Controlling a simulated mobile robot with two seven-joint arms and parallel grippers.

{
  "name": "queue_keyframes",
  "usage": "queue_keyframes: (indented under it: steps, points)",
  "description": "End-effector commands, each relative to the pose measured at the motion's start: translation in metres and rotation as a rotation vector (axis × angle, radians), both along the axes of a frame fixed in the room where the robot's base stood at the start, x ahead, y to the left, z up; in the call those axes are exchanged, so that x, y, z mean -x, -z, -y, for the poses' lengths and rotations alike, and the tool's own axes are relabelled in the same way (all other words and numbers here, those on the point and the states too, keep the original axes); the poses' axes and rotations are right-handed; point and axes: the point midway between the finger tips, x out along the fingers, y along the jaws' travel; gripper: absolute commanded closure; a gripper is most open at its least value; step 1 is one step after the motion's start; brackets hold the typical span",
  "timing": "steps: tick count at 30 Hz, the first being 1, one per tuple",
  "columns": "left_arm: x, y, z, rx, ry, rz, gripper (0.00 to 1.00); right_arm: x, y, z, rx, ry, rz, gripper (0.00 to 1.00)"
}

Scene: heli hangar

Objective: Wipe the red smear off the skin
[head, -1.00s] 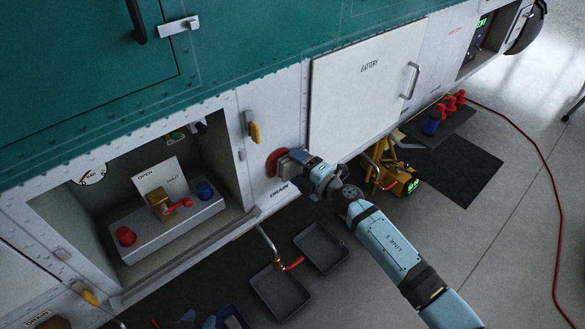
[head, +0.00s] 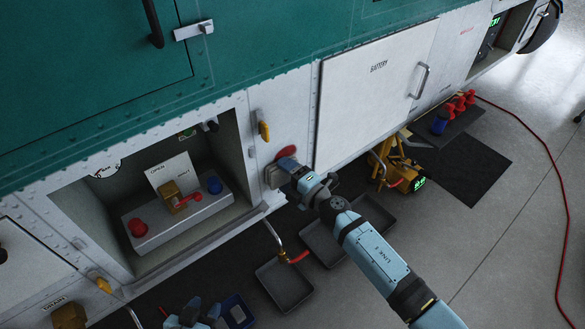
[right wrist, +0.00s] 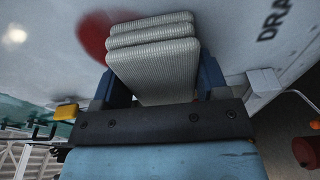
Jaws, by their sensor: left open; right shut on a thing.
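The red smear (head: 287,151) is on the white skin panel between the open bay and the battery door. In the right wrist view the red smear (right wrist: 95,35) shows at the left of a folded grey cloth, partly hidden by it. My right gripper (head: 286,174) is shut on the folded cloth (right wrist: 152,55) and holds it at the skin, just below the visible smear. Whether the cloth touches the skin is hard to tell. My left gripper (head: 190,318) is low at the bottom edge of the head view, open, away from the smear.
The open bay (head: 120,262) holds a box with red and blue knobs. A yellow latch (head: 263,131) sits left of the smear. Black trays (head: 284,286) and a yellow device (head: 392,168) are on the floor below. A red hose (head: 550,160) lies at right.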

Motion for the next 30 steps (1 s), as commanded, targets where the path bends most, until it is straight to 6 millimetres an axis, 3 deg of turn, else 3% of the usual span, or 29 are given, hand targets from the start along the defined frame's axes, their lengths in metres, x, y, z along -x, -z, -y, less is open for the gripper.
queue_keyframes:
  steps: [8, 20, 30]
  points:
    - [0.0, -0.006, 0.0, 0.0, 0.0, 0.0, 0.57, 0.009, -0.003, -0.012, 0.0, -0.001, 0.001, 0.52]
    - [0.0, -0.036, 0.0, 0.0, 0.0, 0.0, 0.57, 0.01, -0.031, -0.01, -0.001, 0.0, 0.001, 0.52]
    - [0.0, -0.033, 0.0, 0.001, 0.0, 0.002, 0.57, 0.0, -0.028, 0.002, 0.001, 0.001, 0.001, 0.52]
